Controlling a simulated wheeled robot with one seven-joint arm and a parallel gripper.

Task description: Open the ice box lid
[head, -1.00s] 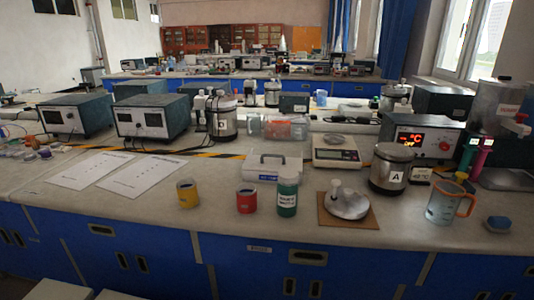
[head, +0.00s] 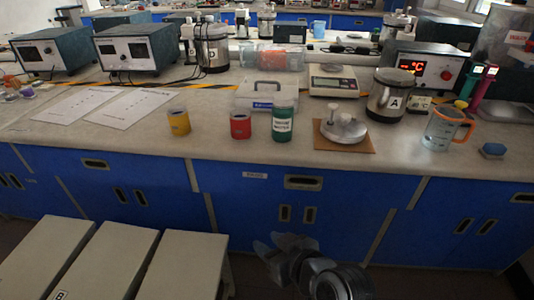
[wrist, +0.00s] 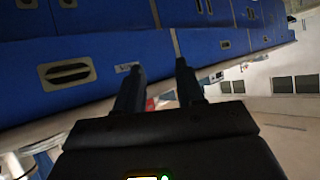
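A white box with a grey handle and a blue label (head: 266,94), which looks like the ice box, stands on the lab bench in the head view. Its lid appears closed. The wrist view does not clearly show it. My gripper (wrist: 158,66) is in the wrist view with its two dark fingers apart and nothing between them. It faces the blue cabinet fronts.
Grey stools (head: 105,265) are at lower left.

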